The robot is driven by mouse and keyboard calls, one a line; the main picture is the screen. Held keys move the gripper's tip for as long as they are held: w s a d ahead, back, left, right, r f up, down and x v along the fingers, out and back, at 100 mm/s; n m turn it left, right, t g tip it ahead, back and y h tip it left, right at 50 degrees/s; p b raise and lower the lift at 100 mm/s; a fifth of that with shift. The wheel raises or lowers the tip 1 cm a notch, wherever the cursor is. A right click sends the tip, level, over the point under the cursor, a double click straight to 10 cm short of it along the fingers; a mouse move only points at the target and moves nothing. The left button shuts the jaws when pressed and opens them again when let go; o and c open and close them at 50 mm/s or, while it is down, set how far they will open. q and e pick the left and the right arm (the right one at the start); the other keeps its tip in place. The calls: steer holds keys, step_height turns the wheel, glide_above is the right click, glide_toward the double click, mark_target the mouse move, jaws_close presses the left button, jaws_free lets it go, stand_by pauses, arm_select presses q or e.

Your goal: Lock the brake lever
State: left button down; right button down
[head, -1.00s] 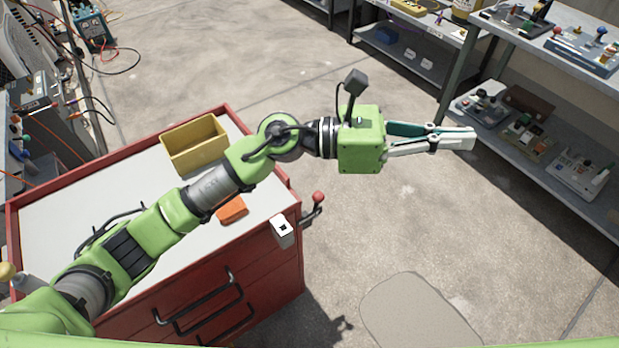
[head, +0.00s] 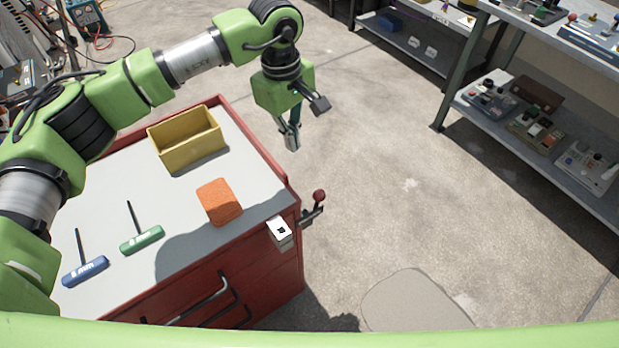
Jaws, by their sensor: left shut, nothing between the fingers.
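The brake lever (head: 317,198) has a dark red ball knob and a dark arm. It sticks out from the right side of the red tool cart (head: 262,275), near the front right corner, with its knob end up. My left gripper (head: 292,146) points downward, shut and empty, in the air above and slightly left of the lever in the picture. It is apart from the lever. My right gripper is not in view.
On the cart top are a yellow bin (head: 187,145), an orange block (head: 219,202), a green T-handle key (head: 142,240) and a blue one (head: 85,271). A white-topped box (head: 279,232) sits at the cart corner. Shelves (head: 540,130) stand right; floor between is clear.

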arm_select(q)
steer(key=s+d+f+p, duration=0.1)
steer(key=f+p, duration=0.1)
steer(key=f, duration=0.3)
steer(key=s+d+f+p, duration=0.1)
steer(key=d+f+p, duration=0.1)
steer(key=f, duration=0.3)
steer(key=shift+s+d+f, duration=0.3)
steer(key=shift+s+f, duration=0.1)
steer(key=shift+a, duration=0.15)
